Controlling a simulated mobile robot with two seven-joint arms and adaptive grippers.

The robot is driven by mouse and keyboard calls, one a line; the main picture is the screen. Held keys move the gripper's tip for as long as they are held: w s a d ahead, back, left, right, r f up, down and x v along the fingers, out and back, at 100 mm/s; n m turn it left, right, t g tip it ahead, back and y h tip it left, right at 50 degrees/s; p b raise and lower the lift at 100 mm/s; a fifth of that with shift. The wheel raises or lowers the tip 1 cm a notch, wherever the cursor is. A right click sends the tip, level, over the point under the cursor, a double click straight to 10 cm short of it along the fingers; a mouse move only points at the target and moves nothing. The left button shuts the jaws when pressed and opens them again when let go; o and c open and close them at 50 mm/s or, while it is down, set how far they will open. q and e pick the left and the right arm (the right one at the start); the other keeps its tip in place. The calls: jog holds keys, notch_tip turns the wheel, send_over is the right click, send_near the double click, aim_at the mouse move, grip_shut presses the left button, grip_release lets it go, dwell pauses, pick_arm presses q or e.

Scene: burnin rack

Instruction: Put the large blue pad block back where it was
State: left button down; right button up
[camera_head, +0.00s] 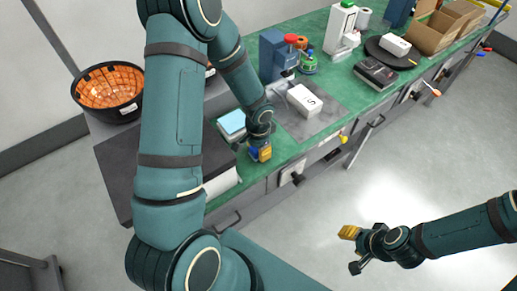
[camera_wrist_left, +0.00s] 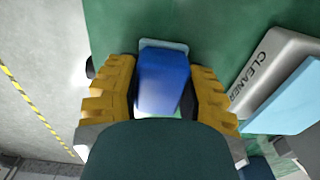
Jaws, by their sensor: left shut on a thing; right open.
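The large blue pad block (camera_wrist_left: 163,82) is deep blue with a pale blue layer at its far end in the left wrist view. It sits between the yellow fingers of my left gripper (camera_wrist_left: 165,92), which is shut on it. In the head view my left gripper (camera_head: 261,153) is at the front edge of the green bench, and only a bit of the blue block (camera_head: 253,152) shows beside it. I cannot tell whether the block touches the bench. My right gripper (camera_head: 353,250) is open and empty over the floor, away from the bench.
A light blue pad (camera_head: 232,122) lies left of my left gripper; a grey CLEANER item (camera_wrist_left: 275,70) shows near it in the wrist view. A white box (camera_head: 304,100) sits on a grey mat (camera_head: 333,118). A blue device (camera_head: 272,55) stands behind. An orange-lined bowl (camera_head: 108,92) is left.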

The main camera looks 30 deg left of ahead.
pick_arm(q)
jog(key=c, duration=0.6)
grip_release()
jog(key=shift+f, duration=0.15)
jog(key=shift+r, duration=0.4)
notch_tip(320, 180, up, 11)
jog(key=p, duration=0.2)
jog(key=shift+p, duration=0.4)
jog(key=s+d+f+n+h, duration=0.1)
jog(key=s+d+f+n, duration=0.1)
jog(key=s+d+f, duration=0.1)
jog(key=s+d+f+n+t+h, duration=0.1)
jog(key=s+d+f+n, duration=0.1)
jog(key=d+f, duration=0.3)
jog(key=s+d+f+n+t+h, duration=0.1)
jog(key=s+d+f, duration=0.3)
jog(key=d, duration=0.5)
jog(key=shift+d+f+n+h, duration=0.15)
jog(key=shift+f+n+h, duration=0.25)
jog(key=shift+f+n, duration=0.3)
